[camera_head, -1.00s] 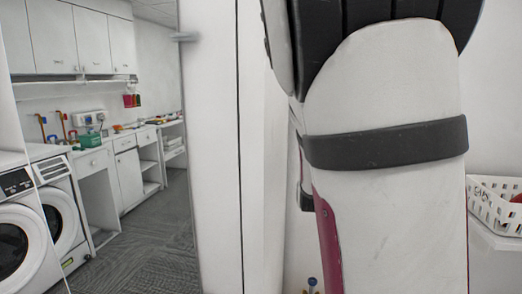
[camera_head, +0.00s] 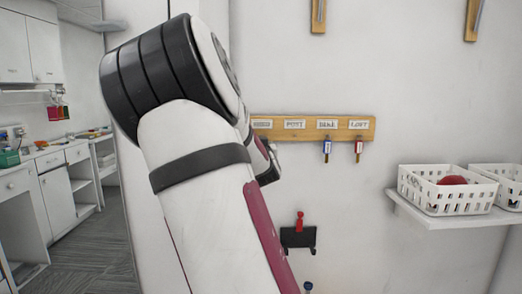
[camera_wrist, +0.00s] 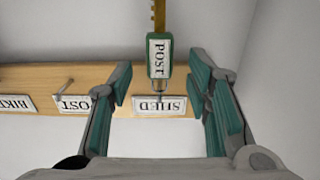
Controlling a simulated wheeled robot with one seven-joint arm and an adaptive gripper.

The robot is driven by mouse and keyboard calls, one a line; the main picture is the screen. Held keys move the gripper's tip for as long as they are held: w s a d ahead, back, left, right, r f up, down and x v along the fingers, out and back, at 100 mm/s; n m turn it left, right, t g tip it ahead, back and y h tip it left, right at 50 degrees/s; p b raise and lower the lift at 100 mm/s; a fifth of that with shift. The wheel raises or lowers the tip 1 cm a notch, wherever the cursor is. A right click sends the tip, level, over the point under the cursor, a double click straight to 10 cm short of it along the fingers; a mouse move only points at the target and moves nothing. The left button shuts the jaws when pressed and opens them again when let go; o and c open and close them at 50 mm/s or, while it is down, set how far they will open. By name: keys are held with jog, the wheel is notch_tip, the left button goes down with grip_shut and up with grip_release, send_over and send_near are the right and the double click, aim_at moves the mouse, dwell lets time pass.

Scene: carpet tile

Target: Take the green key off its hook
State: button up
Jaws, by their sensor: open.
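The green key (camera_wrist: 158,57), with a green tag reading POST, hangs from the hook at the SHED label (camera_wrist: 160,105) in the wrist view, which shows the rack upside down. My gripper (camera_wrist: 160,78) is open, with one finger on each side of the tag and gaps on both sides. In the head view, the key rack (camera_head: 345,134) is on the wall; my arm hides its left end and the green key there.
A blue key (camera_head: 327,150) hangs under BIKE and a red key (camera_head: 359,150) under LOFT. The POST hook (camera_wrist: 64,90) is empty. A black holder (camera_head: 298,238) is below on the wall. A shelf (camera_head: 455,218) with white baskets (camera_head: 430,194) is at right.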

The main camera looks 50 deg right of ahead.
jog(key=shift+x, duration=0.95)
jog(key=shift+r, duration=0.1)
grip_shut()
jog(key=shift+r, duration=0.15)
